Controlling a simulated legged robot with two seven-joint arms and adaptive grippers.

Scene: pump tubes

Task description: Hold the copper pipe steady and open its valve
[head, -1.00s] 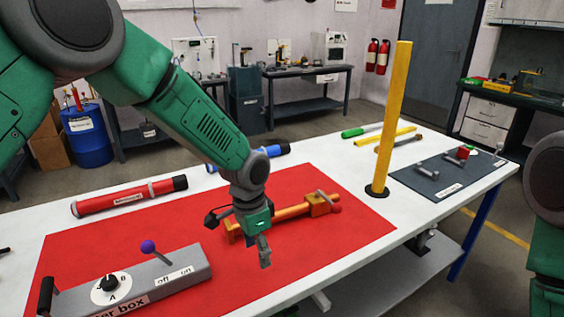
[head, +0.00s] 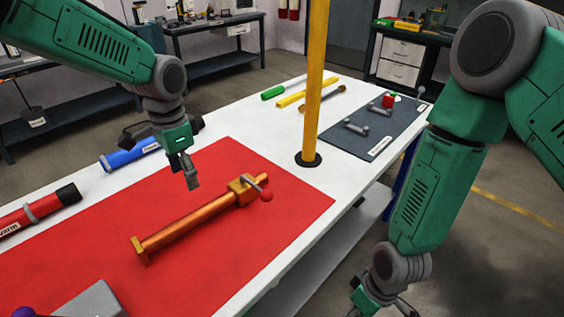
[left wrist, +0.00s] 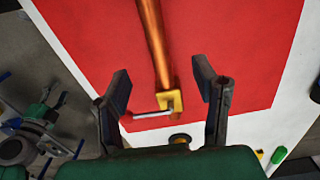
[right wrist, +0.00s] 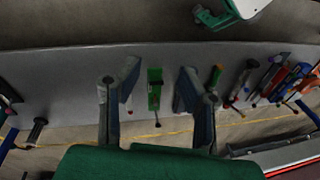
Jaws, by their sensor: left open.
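The copper pipe (head: 195,223) lies on the red mat, with a square flange at its near end. At its far end is a brass valve block (head: 243,190) with a grey lever (head: 256,181) ending in a red ball (head: 266,195). My left gripper (head: 190,183) is open and empty, above the mat's back edge, apart from the pipe. In the left wrist view the valve block (left wrist: 171,101) shows below and between the open fingers. My right gripper (right wrist: 158,92) is open and empty; in the head view it is low at the bottom edge, beyond the table's front edge, largely cut off.
A yellow post (head: 315,90) stands on the white table right of the mat. A dark board (head: 375,135) with small levers lies at the far right. Blue (head: 130,154) and red (head: 35,212) tubes lie at left. A grey box (head: 92,300) shows at the lower left.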

